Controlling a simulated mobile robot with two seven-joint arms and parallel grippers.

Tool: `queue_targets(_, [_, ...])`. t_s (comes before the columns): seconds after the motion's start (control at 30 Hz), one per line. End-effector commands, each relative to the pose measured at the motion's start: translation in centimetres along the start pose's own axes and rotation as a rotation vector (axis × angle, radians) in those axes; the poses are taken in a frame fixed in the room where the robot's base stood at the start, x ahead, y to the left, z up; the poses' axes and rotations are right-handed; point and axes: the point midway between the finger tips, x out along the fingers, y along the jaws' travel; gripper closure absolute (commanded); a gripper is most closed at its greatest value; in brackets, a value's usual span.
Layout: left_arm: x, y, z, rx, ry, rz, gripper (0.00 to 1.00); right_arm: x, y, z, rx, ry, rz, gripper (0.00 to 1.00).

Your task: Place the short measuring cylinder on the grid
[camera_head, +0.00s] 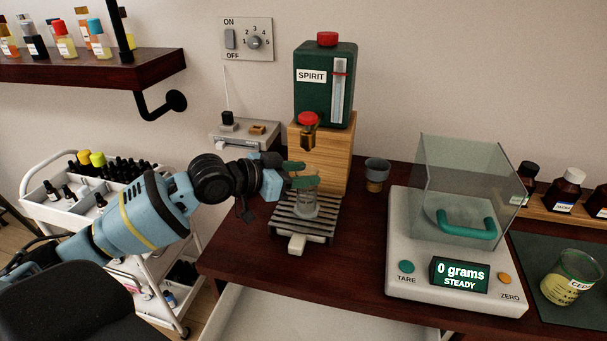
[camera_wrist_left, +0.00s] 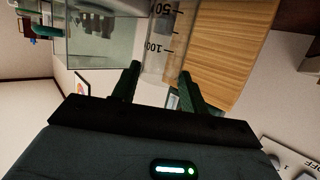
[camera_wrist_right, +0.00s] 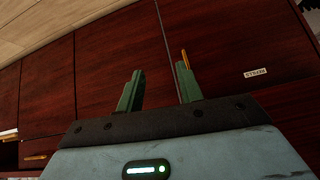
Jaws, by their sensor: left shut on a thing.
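The short measuring cylinder (camera_head: 306,203) is clear and stands upright over the slatted metal grid (camera_head: 286,226), below the spirit dispenser's tap. Its base appears at the slats, but I cannot tell for certain whether it touches them. My left gripper (camera_head: 300,174) comes in from the left and is shut on the upper part of the cylinder. In the left wrist view the clear cylinder (camera_wrist_left: 161,45), with 50 and 100 marks, is between the fingers of the left gripper (camera_wrist_left: 159,73). My right gripper (camera_wrist_right: 160,80) is open and empty, facing dark wooden cabinet fronts.
The green spirit dispenser (camera_head: 313,98) stands on a wooden block (camera_head: 336,150) behind the grid. A scale (camera_head: 408,285) with a glass shield reads 0 grams. A beaker (camera_head: 570,278) stands far right. The front table area is clear.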

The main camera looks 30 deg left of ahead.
Motion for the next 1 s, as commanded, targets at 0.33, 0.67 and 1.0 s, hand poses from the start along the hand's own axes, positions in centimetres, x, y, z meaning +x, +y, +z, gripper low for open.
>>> queue_targets(0.33, [0.0,0.0,0.0,0.001,0.002,-0.001,0.36,0.0,0.1,-0.9,-0.003,0.017,0.0,0.64])
queue_targets(0.67, [-0.1,0.0,-0.2,0.001,0.003,-0.001,0.34,0.0,0.1,-0.8,-0.007,0.016,-0.001,0.64])
queue_targets(1.0, [-4.0,-0.1,0.0,0.002,-0.003,-0.004,0.34,0.1,0.1,-0.3,-0.006,0.007,-0.001,0.64])
